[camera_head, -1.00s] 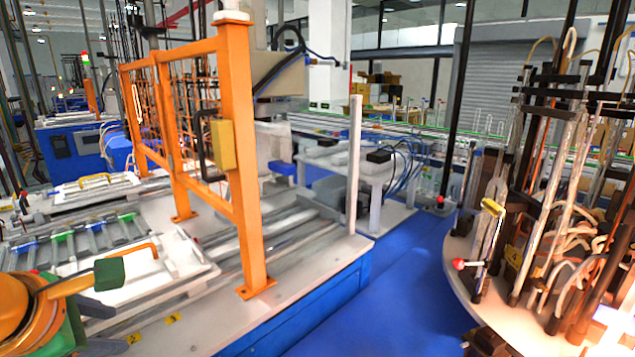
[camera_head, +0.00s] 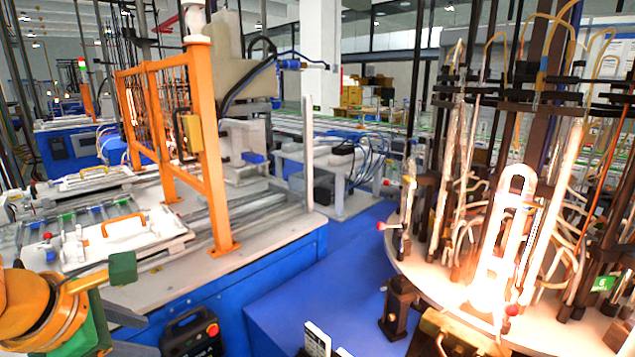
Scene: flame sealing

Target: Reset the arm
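An orange and green jointed part (camera_head: 60,305) with a dark green block (camera_head: 122,268) at its end shows at the lower left. It may be part of my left arm, but I cannot be sure. I see no gripper fingers on it. No part of my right arm is clearly visible. The round sealing machine (camera_head: 400,255) stands at the right with clear glass tubes upright around its pale table. A bright orange-white glow lights the tubes (camera_head: 505,235) at its near side. I see nothing held by a gripper.
An orange guard frame (camera_head: 207,150) stands on the conveyor bench (camera_head: 265,265) at the left. A white tray with an orange handle (camera_head: 125,228) lies on that bench. A black box with a red button (camera_head: 190,335) is below it.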

